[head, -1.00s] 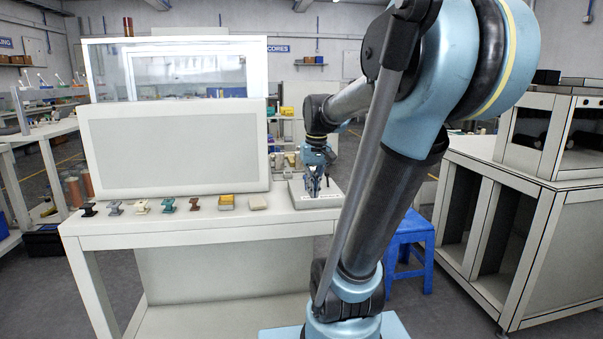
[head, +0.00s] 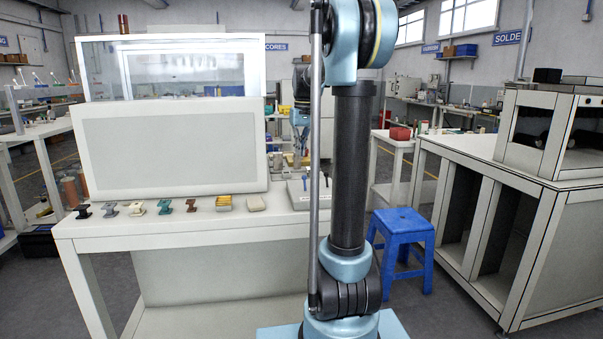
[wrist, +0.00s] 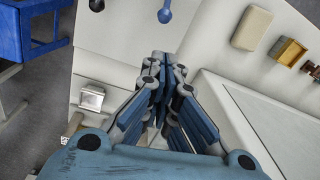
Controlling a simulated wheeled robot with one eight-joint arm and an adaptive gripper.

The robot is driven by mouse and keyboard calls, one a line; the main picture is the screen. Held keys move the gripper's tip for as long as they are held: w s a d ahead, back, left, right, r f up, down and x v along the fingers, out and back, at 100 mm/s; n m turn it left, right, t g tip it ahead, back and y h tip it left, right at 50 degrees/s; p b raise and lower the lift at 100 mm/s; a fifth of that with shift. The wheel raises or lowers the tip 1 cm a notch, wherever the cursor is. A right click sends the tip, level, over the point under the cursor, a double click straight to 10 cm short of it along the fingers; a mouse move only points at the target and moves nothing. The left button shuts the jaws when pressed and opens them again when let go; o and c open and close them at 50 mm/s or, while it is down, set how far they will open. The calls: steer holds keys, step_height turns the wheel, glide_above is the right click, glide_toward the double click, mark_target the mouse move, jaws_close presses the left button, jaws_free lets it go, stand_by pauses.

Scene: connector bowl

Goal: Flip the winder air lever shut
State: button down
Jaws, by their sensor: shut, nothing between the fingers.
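In the head view, the left lever (head: 305,184) leans slightly and the right lever (head: 326,181) is partly beside my arm. I cannot tell which one is the winder air lever. My gripper (head: 301,152) is above and behind the plate, apart from the levers. In the wrist view its fingers (wrist: 161,60) are closed together and empty.
Several bobbin-like parts (head: 137,208), a yellow box (head: 224,203) and a beige block (head: 256,203) line the bench front (head: 170,233). A big pale panel (head: 165,150) stands behind them. A blue stool (head: 401,240) is right of my arm. A metal piece (wrist: 92,97) shows in the wrist view.

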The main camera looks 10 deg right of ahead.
mark_target(305, 184)
steer(key=shift+w+d+r, duration=0.1)
steer(key=shift+w, duration=1.4)
steer(key=f, duration=1)
steer(key=shift+a+f, duration=0.2)
steer(key=shift+a, duration=0.2)
steer(key=shift+s+d+r, duration=0.1)
steer(key=shift+s+r, duration=0.2)
steer(key=shift+s, duration=0.25)
steer(key=shift+s+d+r, duration=0.1)
steer(key=shift+s+r, duration=0.15)
steer(key=shift+s, duration=0.25)
steer(key=shift+s+d+r, duration=0.1)
steer(key=shift+s+r, duration=0.05)
steer(key=shift+s, duration=0.3)
steer(key=shift+s+d+r, duration=0.1)
steer(key=shift+s+r, duration=0.05)
steer(key=shift+s, duration=0.25)
